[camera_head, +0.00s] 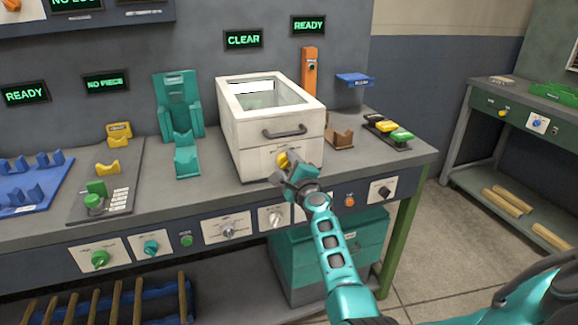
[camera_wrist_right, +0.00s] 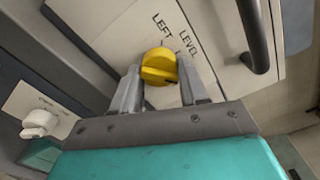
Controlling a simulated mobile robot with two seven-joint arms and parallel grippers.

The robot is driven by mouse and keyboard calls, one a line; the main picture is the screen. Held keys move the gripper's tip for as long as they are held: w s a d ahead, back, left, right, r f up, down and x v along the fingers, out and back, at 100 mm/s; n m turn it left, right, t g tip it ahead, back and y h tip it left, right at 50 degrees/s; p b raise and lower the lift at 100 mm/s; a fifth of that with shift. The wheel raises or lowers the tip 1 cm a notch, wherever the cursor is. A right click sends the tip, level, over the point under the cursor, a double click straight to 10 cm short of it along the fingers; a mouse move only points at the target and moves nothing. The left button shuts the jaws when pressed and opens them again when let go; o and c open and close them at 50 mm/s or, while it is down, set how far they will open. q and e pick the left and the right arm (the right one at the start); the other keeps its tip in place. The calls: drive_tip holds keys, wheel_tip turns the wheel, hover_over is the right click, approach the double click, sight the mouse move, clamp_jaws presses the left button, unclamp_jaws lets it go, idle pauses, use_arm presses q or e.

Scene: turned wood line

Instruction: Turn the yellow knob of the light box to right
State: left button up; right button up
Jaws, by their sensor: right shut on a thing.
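The light box (camera_head: 240,125) is a white box with an open-looking window on top and a dark handle (camera_head: 285,131) on its front. Its yellow knob (camera_head: 283,160) sits low on the front face, partly hidden by my right gripper (camera_head: 298,178). In the right wrist view the yellow knob (camera_wrist_right: 159,65) is between the two fingers of my right gripper (camera_wrist_right: 160,80), which is shut on it. The words LEFT and LEVEL show on the panel above the knob. Other lettering there is hidden. My left gripper is not in view.
The bench front carries other knobs, among them a green one (camera_head: 99,259) and a black one (camera_head: 385,191). A brown holder (camera_head: 340,138) and a button strip (camera_head: 388,131) stand right of the box. A teal fixture (camera_head: 180,105) stands to its left.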

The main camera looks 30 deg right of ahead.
drive_tip(key=shift+a, duration=0.1)
drive_tip(key=o, duration=1.1)
drive_tip(key=shift+c, duration=0.2)
drive_tip(key=shift+s, duration=0.1)
